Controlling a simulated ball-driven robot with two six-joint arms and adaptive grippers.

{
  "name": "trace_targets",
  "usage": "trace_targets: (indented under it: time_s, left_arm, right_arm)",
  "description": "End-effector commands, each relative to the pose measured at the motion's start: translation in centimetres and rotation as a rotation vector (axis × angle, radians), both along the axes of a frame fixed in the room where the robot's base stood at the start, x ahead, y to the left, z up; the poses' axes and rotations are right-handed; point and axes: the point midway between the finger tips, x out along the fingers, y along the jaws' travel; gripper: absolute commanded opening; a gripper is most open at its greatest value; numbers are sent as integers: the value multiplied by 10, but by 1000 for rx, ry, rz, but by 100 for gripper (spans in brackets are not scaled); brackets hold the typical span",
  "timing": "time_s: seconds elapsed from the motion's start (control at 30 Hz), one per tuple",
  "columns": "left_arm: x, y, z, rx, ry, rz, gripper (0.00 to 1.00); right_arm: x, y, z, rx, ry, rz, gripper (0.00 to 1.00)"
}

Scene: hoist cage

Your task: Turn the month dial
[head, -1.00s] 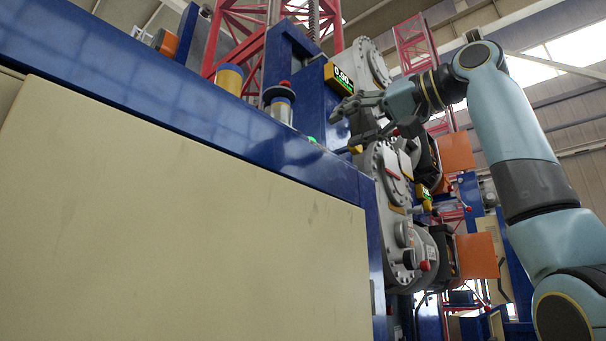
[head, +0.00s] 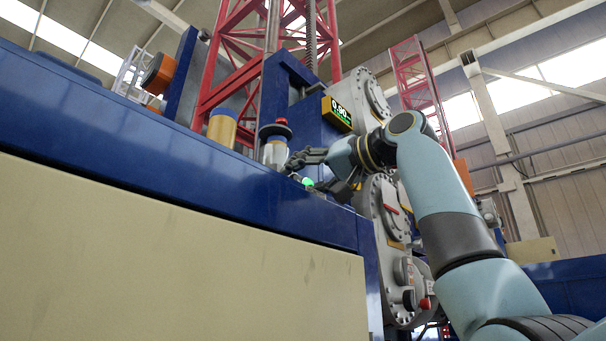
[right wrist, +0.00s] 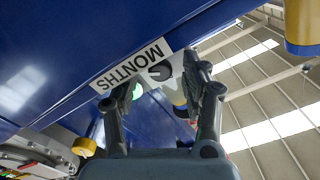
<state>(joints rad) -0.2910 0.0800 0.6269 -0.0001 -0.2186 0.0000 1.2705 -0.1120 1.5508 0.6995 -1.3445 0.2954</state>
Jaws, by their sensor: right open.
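The white MONTHS label (right wrist: 130,66) lies on the blue frame in the right wrist view and reads upside down. A small dark round dial (right wrist: 160,72) sits at its right end. My right gripper (right wrist: 160,97) is open, its two fingers spread to either side of the dial in the picture; I cannot tell whether either touches it. In the head view the right gripper (head: 304,172) reaches in from the right to the blue frame's top edge, beside a green light (head: 308,181). The dial is not distinguishable there. My left gripper is not in view.
A display (head: 336,114) and grey motor housings (head: 391,212) are behind and right of the gripper. A cream panel (head: 180,250) fills the lower left.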

Motion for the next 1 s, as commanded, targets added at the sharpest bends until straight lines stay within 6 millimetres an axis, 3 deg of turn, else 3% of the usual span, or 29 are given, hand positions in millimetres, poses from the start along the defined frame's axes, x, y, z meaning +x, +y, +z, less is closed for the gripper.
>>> trace_targets:
  time_s: [0.07, 0.43, 1.0]
  left_arm:
    - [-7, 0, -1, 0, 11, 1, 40]
    - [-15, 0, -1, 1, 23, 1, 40]
    - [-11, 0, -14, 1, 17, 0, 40]
  right_arm:
    - [0, 0, 0, 0, 0, 0, 47]
    - [0, 0, 0, 0, 0, 0, 0]
    - [-1, 0, -1, -119, -120, -1, 0]
